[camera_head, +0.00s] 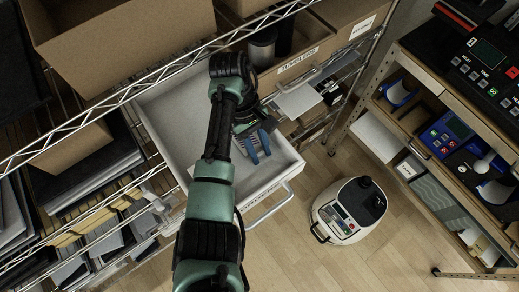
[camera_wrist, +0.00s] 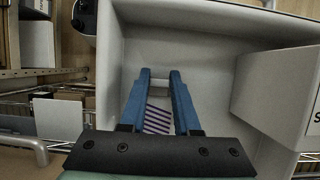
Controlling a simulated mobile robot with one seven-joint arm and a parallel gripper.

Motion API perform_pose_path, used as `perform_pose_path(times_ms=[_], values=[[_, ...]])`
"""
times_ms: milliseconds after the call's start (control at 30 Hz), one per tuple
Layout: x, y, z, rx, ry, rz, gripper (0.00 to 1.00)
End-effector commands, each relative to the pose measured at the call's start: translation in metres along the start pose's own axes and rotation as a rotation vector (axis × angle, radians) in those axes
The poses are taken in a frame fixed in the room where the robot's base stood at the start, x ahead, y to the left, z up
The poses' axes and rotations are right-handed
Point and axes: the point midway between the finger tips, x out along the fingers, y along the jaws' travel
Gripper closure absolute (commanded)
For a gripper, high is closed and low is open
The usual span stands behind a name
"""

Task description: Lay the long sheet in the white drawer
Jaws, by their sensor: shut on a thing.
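The white drawer (camera_head: 178,112) is pulled open from the wire shelving in the head view. Its pale inner wall (camera_wrist: 215,45) fills much of the wrist view. My gripper (camera_head: 260,158), with blue fingers, is over the front part of the drawer, pointing down into it. In the wrist view my gripper (camera_wrist: 160,74) is shut on a thin sheet with dark purple and pale stripes (camera_wrist: 157,118), which shows between the fingers. Most of the sheet is hidden by the fingers and the gripper body. I cannot tell whether it touches the drawer floor.
A cardboard bin labelled for tumblers (camera_head: 298,66) sits above the drawer's right rear. A large cardboard box (camera_head: 120,45) is on the upper shelf. A white rounded machine (camera_head: 347,209) stands on the wooden floor right of the drawer. Shelves with devices (camera_head: 448,130) line the right.

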Motion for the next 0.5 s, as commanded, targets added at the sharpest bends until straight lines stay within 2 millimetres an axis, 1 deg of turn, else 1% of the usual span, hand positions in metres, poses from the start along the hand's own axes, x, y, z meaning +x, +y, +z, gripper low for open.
perform_pose_path(times_ms=[200, 333, 367, 500], values=[[0.0001, 0.0002, 0.0, 0.001, 0.001, 0.0, 1.0], [0.0036, 0.0002, -0.0013, 0.001, 0.0, 0.0, 1.0], [0.0031, 0.0003, -0.0013, 0.001, 0.0, 0.001, 0.66], [0.0028, 0.0002, -0.0011, 0.001, 0.0, 0.001, 0.41]])
